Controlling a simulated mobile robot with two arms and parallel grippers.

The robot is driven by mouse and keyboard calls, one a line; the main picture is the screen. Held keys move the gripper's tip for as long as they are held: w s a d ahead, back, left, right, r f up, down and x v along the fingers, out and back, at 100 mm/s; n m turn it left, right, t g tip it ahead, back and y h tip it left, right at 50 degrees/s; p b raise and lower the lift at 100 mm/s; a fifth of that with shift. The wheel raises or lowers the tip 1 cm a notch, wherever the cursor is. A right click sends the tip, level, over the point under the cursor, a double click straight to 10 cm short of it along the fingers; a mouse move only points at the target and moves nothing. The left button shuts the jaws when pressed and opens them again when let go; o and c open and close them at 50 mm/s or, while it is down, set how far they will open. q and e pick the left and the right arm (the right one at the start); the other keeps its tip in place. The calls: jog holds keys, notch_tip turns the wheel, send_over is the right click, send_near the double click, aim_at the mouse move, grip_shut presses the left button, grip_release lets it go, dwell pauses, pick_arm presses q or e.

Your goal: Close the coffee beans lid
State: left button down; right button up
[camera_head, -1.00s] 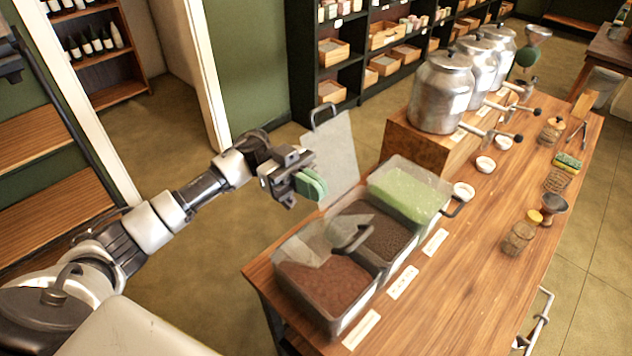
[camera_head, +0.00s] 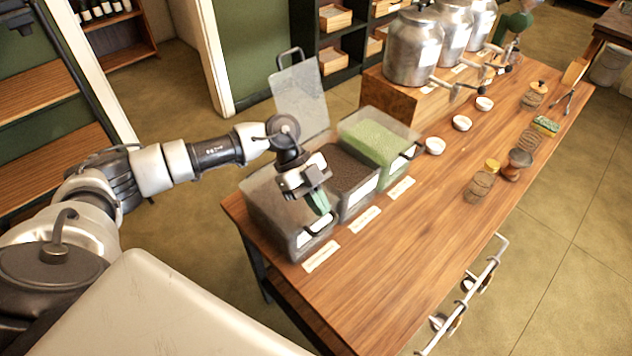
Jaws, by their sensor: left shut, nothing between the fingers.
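Three grey bins stand in a row at the table's left end. The middle bin holds dark brown beans (camera_head: 347,172) and is uncovered; a clear lid with a handle (camera_head: 301,98) stands upright behind it. The far bin holds green contents (camera_head: 378,141) under what looks like a lowered clear lid. The near bin (camera_head: 277,225) looks covered by a grey lid, with a dark handle at its front edge. My left gripper (camera_head: 318,203), with green fingers, is shut and empty at that front edge, close to the handle; contact cannot be told. My right gripper is out of view.
Metal urns (camera_head: 413,48) stand on a wooden riser behind the bins. Small white bowls (camera_head: 462,123), glass jars (camera_head: 479,184) and label cards (camera_head: 364,220) lie along the wooden table (camera_head: 415,240). The table's front middle is clear.

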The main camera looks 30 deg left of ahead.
pick_arm(q)
jog(key=shift+y, duration=0.4)
jog(key=f, duration=0.3)
jog(key=d+f, duration=0.1)
jog(key=f, duration=0.1)
jog(key=shift+s, duration=0.35)
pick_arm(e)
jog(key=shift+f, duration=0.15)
